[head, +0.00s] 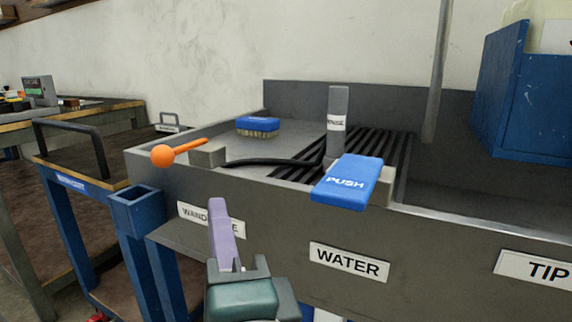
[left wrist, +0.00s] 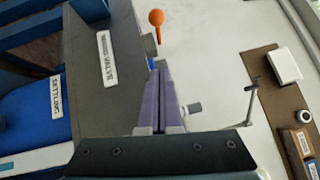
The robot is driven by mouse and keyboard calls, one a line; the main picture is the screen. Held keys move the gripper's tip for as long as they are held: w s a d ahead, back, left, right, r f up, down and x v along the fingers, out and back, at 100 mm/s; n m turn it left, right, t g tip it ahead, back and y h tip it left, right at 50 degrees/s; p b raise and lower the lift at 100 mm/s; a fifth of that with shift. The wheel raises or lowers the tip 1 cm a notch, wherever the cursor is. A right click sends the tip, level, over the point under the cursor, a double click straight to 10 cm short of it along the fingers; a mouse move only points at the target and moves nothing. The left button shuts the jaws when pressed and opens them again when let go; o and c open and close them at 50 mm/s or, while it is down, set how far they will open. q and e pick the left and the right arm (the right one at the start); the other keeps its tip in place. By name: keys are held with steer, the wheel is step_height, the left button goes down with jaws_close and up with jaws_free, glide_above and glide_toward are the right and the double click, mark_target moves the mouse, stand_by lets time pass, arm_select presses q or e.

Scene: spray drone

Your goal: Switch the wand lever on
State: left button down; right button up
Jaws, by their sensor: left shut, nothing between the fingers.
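The wand lever (head: 180,152) has an orange ball and orange rod fixed to a small grey block on the basin's front rim, at the left. The rod lies nearly level, with the ball at its left end. The lever also shows in the left wrist view (left wrist: 157,20), beyond my fingertips. My left gripper (head: 219,207) has purple fingers, is shut and empty, and is in front of the label under the lever, below and right of the ball. Its fingers also show in the left wrist view (left wrist: 160,75). They look apart from the lever. My right gripper is not in view.
A blue PUSH paddle (head: 346,180) sits on the rim to the right, above a WATER label (head: 349,262). A blue brush (head: 258,126) and an upright grey wand (head: 338,115) are in the basin. A blue cart (head: 75,183) stands at the left.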

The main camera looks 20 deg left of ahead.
arm_select(q)
glide_toward(187, 149)
steer(key=w, duration=0.4)
steer(key=shift+w+a+r, duration=0.1)
steer(key=shift+a+r, duration=0.1)
steer(key=shift+a, duration=0.7)
steer(key=shift+w+a+r, duration=0.15)
steer(key=shift+a+r, duration=0.1)
steer(key=shift+a, duration=0.7)
